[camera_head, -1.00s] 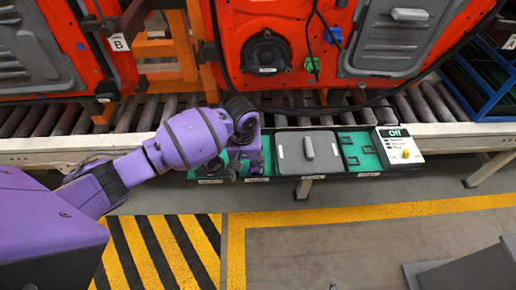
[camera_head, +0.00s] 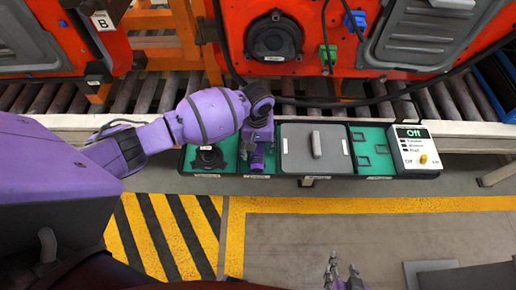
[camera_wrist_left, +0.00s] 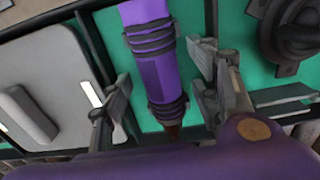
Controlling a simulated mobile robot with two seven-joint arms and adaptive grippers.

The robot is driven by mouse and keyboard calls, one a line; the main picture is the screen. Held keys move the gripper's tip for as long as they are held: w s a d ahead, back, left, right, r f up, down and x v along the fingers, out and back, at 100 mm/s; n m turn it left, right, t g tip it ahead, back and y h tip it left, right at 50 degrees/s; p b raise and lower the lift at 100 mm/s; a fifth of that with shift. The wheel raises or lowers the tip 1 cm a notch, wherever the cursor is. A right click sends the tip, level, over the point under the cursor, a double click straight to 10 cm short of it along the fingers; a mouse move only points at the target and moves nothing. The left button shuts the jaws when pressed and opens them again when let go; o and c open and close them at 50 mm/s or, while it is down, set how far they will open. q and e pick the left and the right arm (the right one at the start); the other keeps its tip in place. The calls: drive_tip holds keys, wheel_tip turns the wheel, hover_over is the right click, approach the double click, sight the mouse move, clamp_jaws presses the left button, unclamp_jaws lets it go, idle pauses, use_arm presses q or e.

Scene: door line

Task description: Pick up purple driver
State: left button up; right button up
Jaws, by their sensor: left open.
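The purple driver (camera_wrist_left: 158,72) lies in a green-lined section of the tool tray, with dark ridged bands and a dark tip. In the left wrist view it runs between the two fingers of my left gripper (camera_wrist_left: 160,98). Those fingers are apart, one on each side, and gaps show between them and the driver. In the head view my left gripper (camera_head: 257,145) is over the tray and hides most of the driver. My right gripper (camera_head: 343,276) is at the bottom edge, fingers apart and empty, away from the tray.
The tray (camera_head: 290,177) also holds a dark round-based part (camera_head: 208,158), a grey lidded box (camera_head: 316,148) and a control panel reading Off (camera_head: 413,148). Behind is a roller conveyor (camera_head: 180,92) with orange-red doors (camera_head: 290,35). The striped floor (camera_head: 165,235) in front is clear.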

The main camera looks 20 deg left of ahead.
use_arm(q)
drive_tip(key=shift+f, duration=0.55)
drive_tip(key=c, duration=1.4)
clamp_jaws()
use_arm(e)
drive_tip(key=shift+w, duration=0.4)
drive_tip(key=shift+r, duration=0.1)
